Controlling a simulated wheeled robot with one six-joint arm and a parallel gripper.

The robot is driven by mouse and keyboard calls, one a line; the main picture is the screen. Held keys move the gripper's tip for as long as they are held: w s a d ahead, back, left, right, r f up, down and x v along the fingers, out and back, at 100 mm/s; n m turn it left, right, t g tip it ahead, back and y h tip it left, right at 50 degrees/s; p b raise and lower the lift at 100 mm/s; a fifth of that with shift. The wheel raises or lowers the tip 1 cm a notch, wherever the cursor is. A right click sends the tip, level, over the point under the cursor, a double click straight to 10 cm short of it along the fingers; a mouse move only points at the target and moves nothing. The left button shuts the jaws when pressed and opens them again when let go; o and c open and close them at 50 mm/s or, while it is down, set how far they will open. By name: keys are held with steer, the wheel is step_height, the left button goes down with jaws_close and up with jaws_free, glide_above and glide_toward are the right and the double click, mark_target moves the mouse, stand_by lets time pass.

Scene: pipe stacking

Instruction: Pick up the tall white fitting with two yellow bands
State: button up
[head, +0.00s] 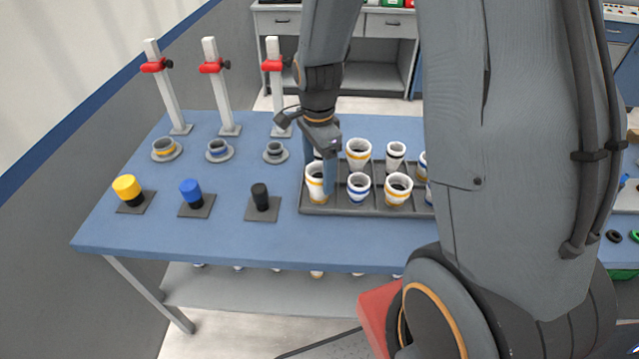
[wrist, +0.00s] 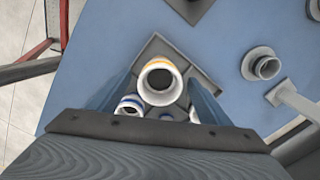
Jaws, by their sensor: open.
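A tall white fitting with yellow bands (head: 316,187) stands upright in the front left cell of the dark tray (head: 369,211). In the wrist view the fitting (wrist: 160,97) shows its round open mouth and a yellow band. My gripper (head: 319,184) is open and points down, with one blue finger on each side of this fitting. In the wrist view the gripper (wrist: 160,88) has the fitting between its fingers, with no clear contact visible. The right finger hides part of the fitting in the head view.
Other white fittings share the tray: a yellow-banded one (head: 358,155) behind, a blue-banded one (head: 358,188) close right, and another yellow-banded one (head: 398,189). Yellow (head: 127,187), blue (head: 190,192) and black (head: 260,196) plugs stand left. My arm hides the tray's right end.

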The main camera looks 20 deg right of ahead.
mark_target(319, 179)
steer(key=shift+f, duration=0.65)
steer(key=c, duration=1.2)
steer(key=shift+r, duration=0.15)
step_height(319, 179, up, 10)
steer(key=b, duration=0.1)
steer(key=shift+b, duration=0.4)
